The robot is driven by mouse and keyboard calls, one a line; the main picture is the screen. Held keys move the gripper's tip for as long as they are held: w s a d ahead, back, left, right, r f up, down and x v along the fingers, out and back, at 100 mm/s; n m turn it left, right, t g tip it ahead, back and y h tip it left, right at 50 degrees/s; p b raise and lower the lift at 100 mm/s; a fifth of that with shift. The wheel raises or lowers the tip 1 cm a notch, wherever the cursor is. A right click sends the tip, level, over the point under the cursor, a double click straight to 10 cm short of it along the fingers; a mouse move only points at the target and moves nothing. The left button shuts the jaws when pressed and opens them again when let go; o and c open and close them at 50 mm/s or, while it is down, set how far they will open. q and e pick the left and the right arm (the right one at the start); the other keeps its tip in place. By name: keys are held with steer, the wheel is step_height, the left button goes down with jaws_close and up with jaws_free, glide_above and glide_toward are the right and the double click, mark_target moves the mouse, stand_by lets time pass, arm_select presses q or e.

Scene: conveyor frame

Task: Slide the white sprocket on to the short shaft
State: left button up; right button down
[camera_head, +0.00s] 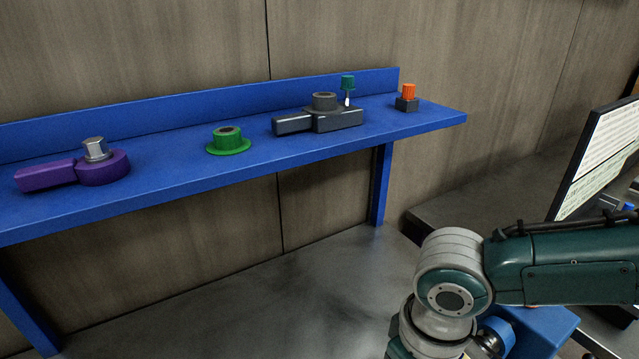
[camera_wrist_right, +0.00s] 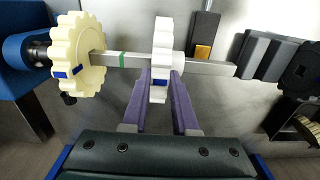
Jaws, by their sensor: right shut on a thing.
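In the right wrist view, the white sprocket (camera_wrist_right: 161,45) is seen nearly edge-on in the middle. My right gripper (camera_wrist_right: 161,80) is shut on it, one purple finger on each side of its lower part. A square silver shaft (camera_wrist_right: 135,60) with a green band runs across the view, and bar shows on both sides of the sprocket. The bore is hidden, so I cannot tell whether the sprocket is around the shaft or in front of it. A cream sprocket (camera_wrist_right: 82,50) sits around the shaft at the left. My left gripper is in neither view.
A blue bearing block (camera_wrist_right: 22,50) stands at the left shaft end; dark grey blocks (camera_wrist_right: 265,55) stand at the right. In the head view, a blue shelf (camera_head: 330,142) carries a purple tool (camera_head: 70,172), green flanged part (camera_head: 228,143), grey tool (camera_head: 318,120) and orange-knobbed part (camera_head: 408,92).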

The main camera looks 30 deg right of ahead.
steer(key=shift+d, duration=0.25)
steer(key=shift+d, duration=1.9)
steer(key=c, duration=0.6)
jaws_free()
step_height(320, 180, up, 10)
steer(key=p, duration=0.1)
steer(key=shift+a, duration=0.1)
